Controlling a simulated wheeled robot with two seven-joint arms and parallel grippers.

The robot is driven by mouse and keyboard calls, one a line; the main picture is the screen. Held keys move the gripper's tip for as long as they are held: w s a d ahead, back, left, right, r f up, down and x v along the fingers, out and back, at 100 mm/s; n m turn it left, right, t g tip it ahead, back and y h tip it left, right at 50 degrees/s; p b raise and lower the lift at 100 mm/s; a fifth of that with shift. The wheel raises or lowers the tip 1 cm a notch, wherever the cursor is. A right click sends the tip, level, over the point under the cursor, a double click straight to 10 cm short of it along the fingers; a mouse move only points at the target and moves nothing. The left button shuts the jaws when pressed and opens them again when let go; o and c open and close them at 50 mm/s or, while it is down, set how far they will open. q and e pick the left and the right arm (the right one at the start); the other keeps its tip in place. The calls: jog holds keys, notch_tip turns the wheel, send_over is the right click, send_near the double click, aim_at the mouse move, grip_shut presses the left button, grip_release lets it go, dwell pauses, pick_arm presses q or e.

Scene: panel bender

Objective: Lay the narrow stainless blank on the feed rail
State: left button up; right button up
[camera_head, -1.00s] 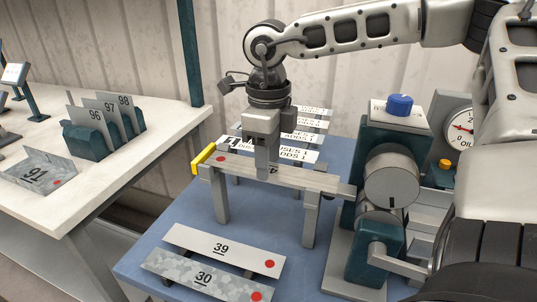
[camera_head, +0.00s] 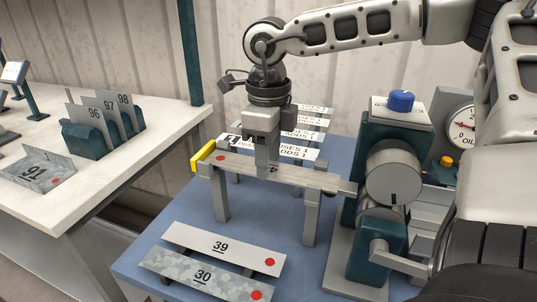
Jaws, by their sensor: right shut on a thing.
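The narrow stainless blank (camera_head: 300,175) is a long brushed grey strip with a red dot near its left end. It lies along the top of the feed rail (camera_head: 221,200), which stands on grey posts, with a yellow stop (camera_head: 203,157) at its left end. My right gripper (camera_head: 268,169) points down from above and is shut on the blank near its middle, hiding part of its printed number. Whether the blank rests fully on the rail is hard to tell. My left gripper is not in view.
Blanks 39 (camera_head: 222,248) and 30 (camera_head: 204,277) lie in front on the blue table (camera_head: 160,235). More labelled strips (camera_head: 300,135) lie behind the rail. The roller machine (camera_head: 393,178) stands at the right end. A side bench (camera_head: 100,185) holds plates in a rack (camera_head: 88,139).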

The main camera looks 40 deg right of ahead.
jog(key=o, duration=1.1)
notch_tip(320, 180, up, 16)
